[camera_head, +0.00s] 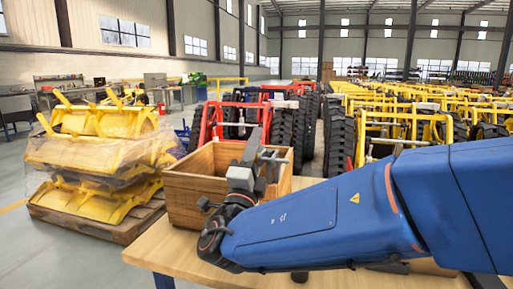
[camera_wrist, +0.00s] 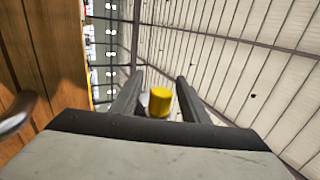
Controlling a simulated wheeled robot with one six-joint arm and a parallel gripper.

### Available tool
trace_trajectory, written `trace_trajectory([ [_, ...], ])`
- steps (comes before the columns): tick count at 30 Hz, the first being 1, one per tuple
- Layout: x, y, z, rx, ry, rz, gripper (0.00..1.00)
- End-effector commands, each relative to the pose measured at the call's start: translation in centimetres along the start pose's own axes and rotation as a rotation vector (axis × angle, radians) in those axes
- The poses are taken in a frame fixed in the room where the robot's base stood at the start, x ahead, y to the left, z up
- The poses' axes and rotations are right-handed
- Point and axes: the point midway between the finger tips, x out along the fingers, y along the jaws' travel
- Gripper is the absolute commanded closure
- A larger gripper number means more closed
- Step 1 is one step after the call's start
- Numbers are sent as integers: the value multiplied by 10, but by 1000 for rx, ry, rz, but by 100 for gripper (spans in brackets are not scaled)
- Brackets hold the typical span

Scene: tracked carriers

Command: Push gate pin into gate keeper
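My gripper (camera_head: 262,140) is raised in front of the wooden crate's right side in the head view. In the wrist view, the two dark fingers of my gripper (camera_wrist: 161,78) stand apart. A yellow cylinder (camera_wrist: 160,102) with a pale grey part beside it shows between them, with a gap to the right finger; I cannot tell its depth. A grey metal bar fitting (camera_head: 275,157) shows beside my gripper at the crate. A rounded metal bar (camera_wrist: 14,116) shows at the wrist view's left edge. I cannot tell which part is the gate pin or the gate keeper.
The open wooden crate (camera_head: 192,200) stands on a light wood table (camera_head: 165,252). Wrapped yellow parts (camera_head: 95,150) are stacked on a pallet to the left. Red and yellow frames with black tires (camera_head: 340,143) stand behind. Open floor lies between the stack and the table.

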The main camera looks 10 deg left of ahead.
Motion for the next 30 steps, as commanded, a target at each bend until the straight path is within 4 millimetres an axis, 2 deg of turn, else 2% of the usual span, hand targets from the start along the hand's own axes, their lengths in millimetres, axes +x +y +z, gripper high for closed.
trace_trajectory([
  [7,-1,0,0,0,-1,0,59],
  [11,-10,0,1,0,-2,0,59],
  [14,-24,0,1,0,-3,1,59],
  [30,-126,0,2,0,-5,0,59],
])
